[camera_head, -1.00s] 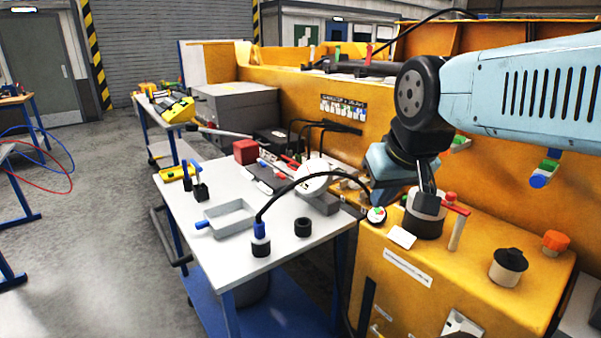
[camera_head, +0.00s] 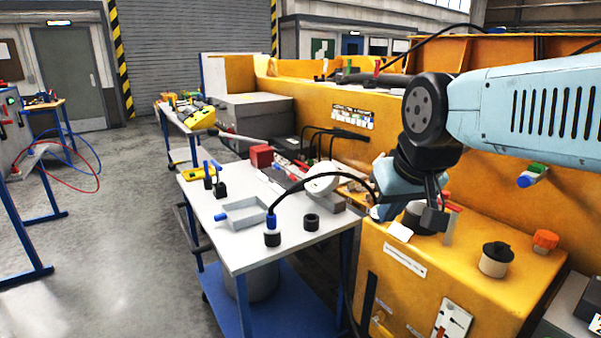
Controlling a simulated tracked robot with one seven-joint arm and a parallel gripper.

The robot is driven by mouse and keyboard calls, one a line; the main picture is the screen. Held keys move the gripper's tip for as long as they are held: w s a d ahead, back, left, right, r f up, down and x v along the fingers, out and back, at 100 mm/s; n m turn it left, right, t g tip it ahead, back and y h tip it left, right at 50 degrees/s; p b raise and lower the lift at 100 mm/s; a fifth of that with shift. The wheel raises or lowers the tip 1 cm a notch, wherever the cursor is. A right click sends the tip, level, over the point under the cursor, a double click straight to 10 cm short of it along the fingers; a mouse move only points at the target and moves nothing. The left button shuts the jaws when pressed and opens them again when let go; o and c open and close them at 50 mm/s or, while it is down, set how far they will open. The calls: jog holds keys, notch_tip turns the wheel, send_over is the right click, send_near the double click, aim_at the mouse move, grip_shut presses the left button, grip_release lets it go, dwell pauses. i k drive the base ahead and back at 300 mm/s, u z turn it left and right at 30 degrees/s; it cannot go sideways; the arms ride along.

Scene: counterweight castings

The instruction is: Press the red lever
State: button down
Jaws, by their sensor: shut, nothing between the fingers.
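A red lever (camera_head: 453,207) on a pale upright stem (camera_head: 448,236) stands on top of the yellow machine housing, right of centre. My gripper (camera_head: 435,222) points down directly beside it and is shut, with nothing held. The gripper partly covers the lever, so I cannot tell whether they touch. A dark-topped cylinder (camera_head: 412,218) stands just left of the gripper and is partly hidden by it.
A black-capped pale knob (camera_head: 496,259) and an orange knob (camera_head: 545,240) stand right of the lever. A white card (camera_head: 399,231) lies left of it. A black cable arches from the workbench (camera_head: 246,254) towards the housing.

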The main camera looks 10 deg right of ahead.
aim_at(291, 176)
jog(key=u, duration=0.1)
jog(key=i, duration=0.9)
jog(key=z, duration=0.1)
